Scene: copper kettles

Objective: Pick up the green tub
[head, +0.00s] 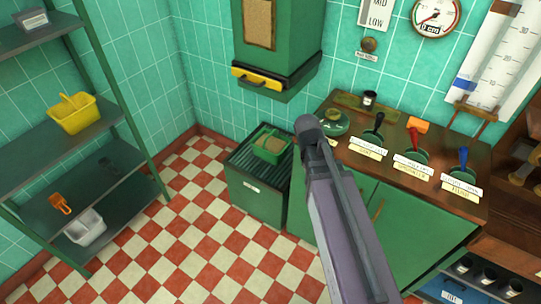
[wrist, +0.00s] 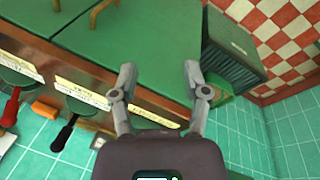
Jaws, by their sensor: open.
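The green tub (head: 272,145), with tan contents, stands on the slatted dark top of a low green stand (head: 258,190), under a green wall dispenser. In the wrist view a green edge (wrist: 222,88) beside the stand (wrist: 233,48) may be the tub, partly hidden behind my right-hand finger. My gripper (wrist: 158,75) is open with nothing between its fingers, and the green cabinet lies beyond them. In the head view my arm ends near the counter's left end, right of the tub and apart from it in the picture; the fingers cannot be made out.
The green dispenser (head: 275,50) with a yellow-fronted drawer (head: 262,79) hangs above the tub. Left shelves hold a yellow tub (head: 74,112), white tub (head: 85,228) and orange scoop (head: 60,203). The checkered floor is clear.

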